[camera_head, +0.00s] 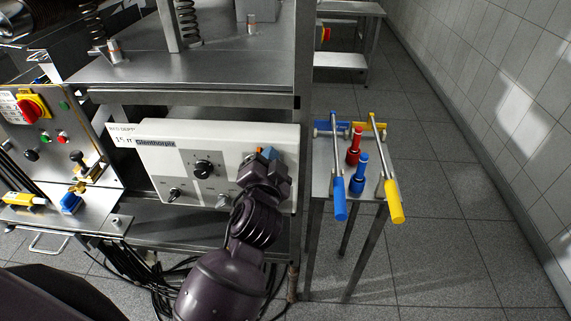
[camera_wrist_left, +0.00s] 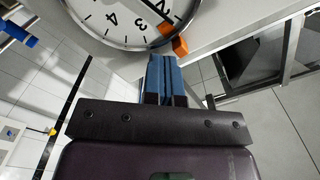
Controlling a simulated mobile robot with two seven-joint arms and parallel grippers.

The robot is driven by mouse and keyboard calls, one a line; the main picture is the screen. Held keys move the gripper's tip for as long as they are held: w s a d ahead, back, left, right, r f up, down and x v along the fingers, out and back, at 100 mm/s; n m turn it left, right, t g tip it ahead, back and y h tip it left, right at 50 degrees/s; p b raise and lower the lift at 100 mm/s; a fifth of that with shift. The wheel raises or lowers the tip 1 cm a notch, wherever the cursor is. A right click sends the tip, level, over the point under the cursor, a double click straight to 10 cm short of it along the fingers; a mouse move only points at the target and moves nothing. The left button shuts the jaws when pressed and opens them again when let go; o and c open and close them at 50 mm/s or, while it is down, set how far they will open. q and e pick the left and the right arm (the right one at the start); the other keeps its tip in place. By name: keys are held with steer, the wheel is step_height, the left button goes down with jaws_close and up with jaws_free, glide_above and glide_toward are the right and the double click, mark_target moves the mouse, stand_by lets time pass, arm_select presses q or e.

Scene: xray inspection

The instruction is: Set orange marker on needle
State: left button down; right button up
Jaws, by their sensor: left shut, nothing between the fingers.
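My left gripper (camera_head: 268,153) is in front of the right part of the white control panel (camera_head: 185,142). In the left wrist view its blue fingers (camera_wrist_left: 167,78) are shut together and empty. Just beyond their tips is the orange marker (camera_wrist_left: 180,46), a small block at the rim of a round white dial (camera_wrist_left: 115,18) with black numerals. In the head view the gripper mostly hides the dial.
A small side table (camera_head: 322,180) to the right holds blue- and yellow-handled tools and red and blue bottle-like items. A switch box (camera_head: 60,125) with a red knob stands left. A metal shelf (camera_head: 190,75) overhangs the panel. Floor on the right is clear.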

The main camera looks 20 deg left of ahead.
steer(key=shift+s, duration=0.15)
arm_select(q)
steer(key=shift+a, duration=0.1)
arm_select(e)
steer(key=shift+s+f, duration=0.3)
arm_select(q)
steer(key=shift+s+a+r, duration=0.1)
steer(key=shift+a, duration=0.1)
arm_select(e)
steer(key=shift+w+r, duration=0.1)
steer(key=shift+w, duration=0.05)
arm_select(q)
steer(key=shift+a+r, duration=0.1)
arm_select(e)
steer(key=shift+w+r, duration=0.25)
steer(key=shift+w, duration=0.1)
arm_select(q)
steer(key=shift+d+r, duration=0.15)
steer(key=shift+d, duration=0.1)
steer(key=v, duration=0.7)
arm_select(e)
steer(key=shift+f, duration=0.3)
